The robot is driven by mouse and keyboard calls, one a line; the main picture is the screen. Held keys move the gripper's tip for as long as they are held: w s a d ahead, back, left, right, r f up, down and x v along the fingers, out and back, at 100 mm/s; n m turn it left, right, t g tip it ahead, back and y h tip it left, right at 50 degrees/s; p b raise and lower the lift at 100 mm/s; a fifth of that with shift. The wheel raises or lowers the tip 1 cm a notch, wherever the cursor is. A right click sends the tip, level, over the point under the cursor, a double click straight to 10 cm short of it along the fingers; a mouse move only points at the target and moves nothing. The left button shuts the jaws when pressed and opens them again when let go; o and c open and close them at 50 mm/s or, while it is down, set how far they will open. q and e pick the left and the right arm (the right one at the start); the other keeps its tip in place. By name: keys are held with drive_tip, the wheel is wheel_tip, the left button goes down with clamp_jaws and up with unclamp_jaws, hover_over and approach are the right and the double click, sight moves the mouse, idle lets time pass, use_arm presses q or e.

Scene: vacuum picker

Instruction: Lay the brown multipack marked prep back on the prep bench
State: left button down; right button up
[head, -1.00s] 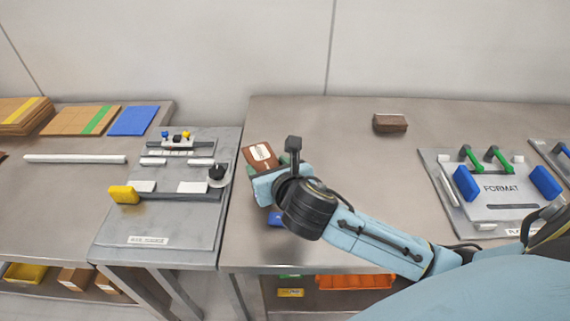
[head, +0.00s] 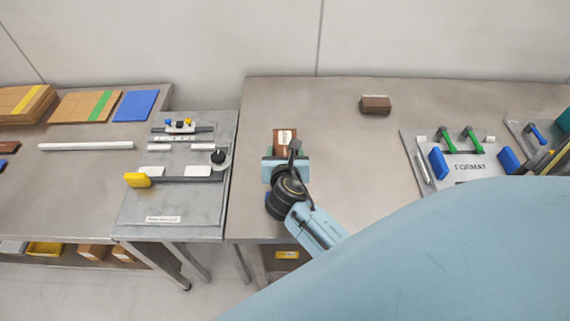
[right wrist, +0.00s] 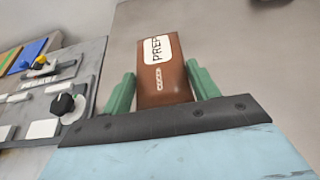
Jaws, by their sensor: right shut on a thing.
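The brown multipack with a white PREP label (right wrist: 163,78) sits between the green fingers of my right gripper (right wrist: 162,92) in the right wrist view. In the head view the multipack (head: 285,137) shows just beyond my right gripper (head: 285,152), over the left part of the steel prep bench (head: 335,150). The right gripper is shut on it. I cannot tell whether its underside touches the bench top. My left gripper is not in view.
Another brown pack (head: 376,104) lies at the back of the bench. A FORMAT plate (head: 466,167) with green and blue handles stands to the right. A grey fixture (head: 185,205) with a yellow block is at the left. Bench middle is clear.

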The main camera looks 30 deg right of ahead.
drive_tip(key=shift+f, duration=0.7)
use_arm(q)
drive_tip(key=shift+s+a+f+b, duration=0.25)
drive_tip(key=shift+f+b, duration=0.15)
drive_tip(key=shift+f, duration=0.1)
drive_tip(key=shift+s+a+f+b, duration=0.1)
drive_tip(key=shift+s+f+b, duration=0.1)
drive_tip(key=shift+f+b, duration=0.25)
use_arm(e)
drive_tip(key=shift+w+f, duration=0.1)
drive_tip(key=shift+f, duration=1.45)
drive_tip(key=shift+f, duration=0.3)
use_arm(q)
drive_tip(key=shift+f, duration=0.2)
use_arm(e)
drive_tip(key=o, duration=1.1)
drive_tip(key=shift+f, duration=0.15)
drive_tip(key=shift+o, duration=0.2)
drive_tip(key=shift+r, duration=0.2)
use_arm(q)
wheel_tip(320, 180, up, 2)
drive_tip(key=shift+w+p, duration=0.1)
drive_tip(key=shift+p, duration=0.8)
use_arm(e)
drive_tip(key=v, duration=1.2)
drive_tip(key=shift+r, duration=0.2)
